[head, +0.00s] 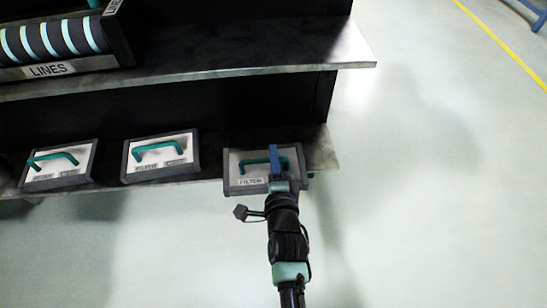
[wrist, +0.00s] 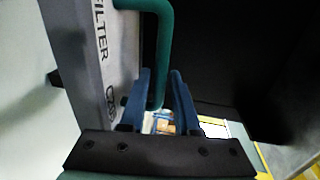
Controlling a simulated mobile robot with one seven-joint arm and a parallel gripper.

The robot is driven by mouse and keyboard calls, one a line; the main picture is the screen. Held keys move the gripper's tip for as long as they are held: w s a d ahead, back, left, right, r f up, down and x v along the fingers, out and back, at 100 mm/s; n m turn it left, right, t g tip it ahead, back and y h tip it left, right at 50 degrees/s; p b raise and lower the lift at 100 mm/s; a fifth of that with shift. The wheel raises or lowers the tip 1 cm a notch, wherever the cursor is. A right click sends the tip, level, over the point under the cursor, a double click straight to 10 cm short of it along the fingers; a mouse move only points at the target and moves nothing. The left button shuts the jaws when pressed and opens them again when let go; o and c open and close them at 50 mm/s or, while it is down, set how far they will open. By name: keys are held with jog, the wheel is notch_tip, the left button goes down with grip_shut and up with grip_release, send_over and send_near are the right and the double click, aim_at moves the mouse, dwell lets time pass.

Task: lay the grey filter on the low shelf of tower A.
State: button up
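The grey filter (head: 240,163) is a box with a dark grey frame, a pale face lettered FILTER and a green handle. My gripper (head: 274,160) has its blue fingers on either side of the handle. In the wrist view, the fingertips (wrist: 160,78) close against the green handle, with the filter face (wrist: 110,60) to the left. The filter is at the right end of the low shelf (head: 318,150), overlapping its front edge in the head view. I cannot tell whether its underside touches the shelf. No tower letter is readable.
Two similar boxes with green handles, a middle one (head: 160,173) and a left one (head: 45,180), sit on the low shelf. An upper shelf (head: 250,50) overhangs, with a LINES bin (head: 70,68) at left. Open floor (head: 440,180) lies to the right.

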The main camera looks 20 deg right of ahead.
jog(key=shift+o, duration=0.9)
